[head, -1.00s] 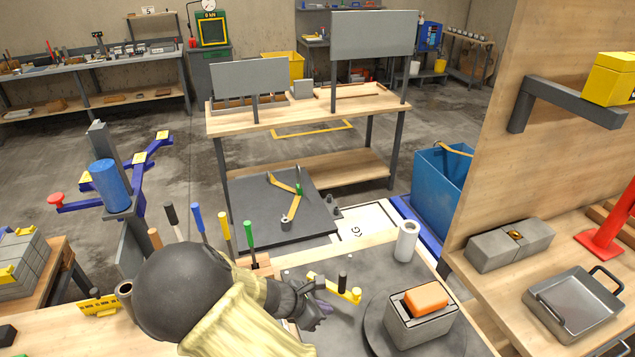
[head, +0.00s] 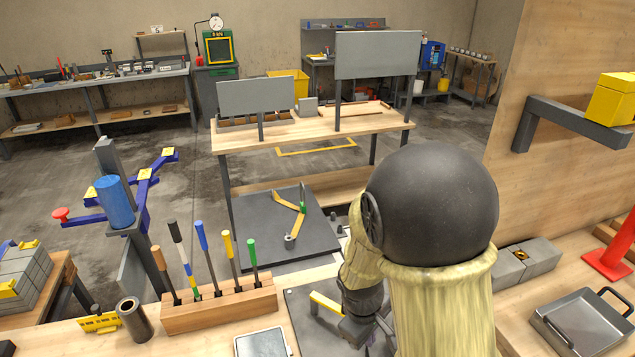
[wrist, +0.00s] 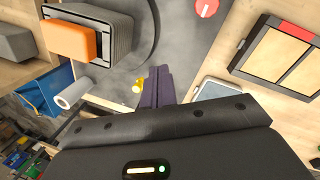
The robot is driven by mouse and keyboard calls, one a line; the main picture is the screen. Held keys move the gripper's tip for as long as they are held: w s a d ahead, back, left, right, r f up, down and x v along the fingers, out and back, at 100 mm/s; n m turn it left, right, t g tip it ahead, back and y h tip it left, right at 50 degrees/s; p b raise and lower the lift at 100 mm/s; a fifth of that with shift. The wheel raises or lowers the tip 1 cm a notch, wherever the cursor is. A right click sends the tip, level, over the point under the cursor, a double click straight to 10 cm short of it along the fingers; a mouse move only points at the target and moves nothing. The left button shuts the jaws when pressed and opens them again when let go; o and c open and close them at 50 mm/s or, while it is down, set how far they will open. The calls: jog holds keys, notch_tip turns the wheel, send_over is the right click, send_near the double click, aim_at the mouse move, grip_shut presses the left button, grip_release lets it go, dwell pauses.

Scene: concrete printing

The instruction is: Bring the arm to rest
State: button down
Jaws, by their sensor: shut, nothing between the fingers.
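My arm rises large in the head view, a dark ball joint with a pale cloth sleeve, right of the middle. My gripper (wrist: 158,86) shows in the wrist view as dark purple fingers, closed together and empty. They hang over the dark grey worktop plate (wrist: 185,50). An orange block (wrist: 70,41) sits on a grey ribbed box (wrist: 118,28) left of the fingers in the wrist view. A yellow bar (head: 327,304) lies close to my wrist in the head view; a yellow piece (wrist: 137,86) shows beside the fingertips.
A wooden rack of colored-handled tools (head: 220,305) stands left of my arm. A steel pan (head: 585,325) and grey blocks (head: 540,258) lie right. A white roll (wrist: 74,92) and a divided tray (wrist: 280,52) show in the wrist view. A wooden panel (head: 560,60) rises on the right.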

jog(key=s+d+r+m+t+y, duration=0.1)
jog(key=s+d+r+m+y, duration=0.1)
jog(key=s+d+r+m, duration=0.2)
notch_tip(320, 180, up, 3)
jog(key=m, duration=0.5)
jog(key=shift+s+d+t, duration=0.25)
jog(key=shift+t, duration=0.15)
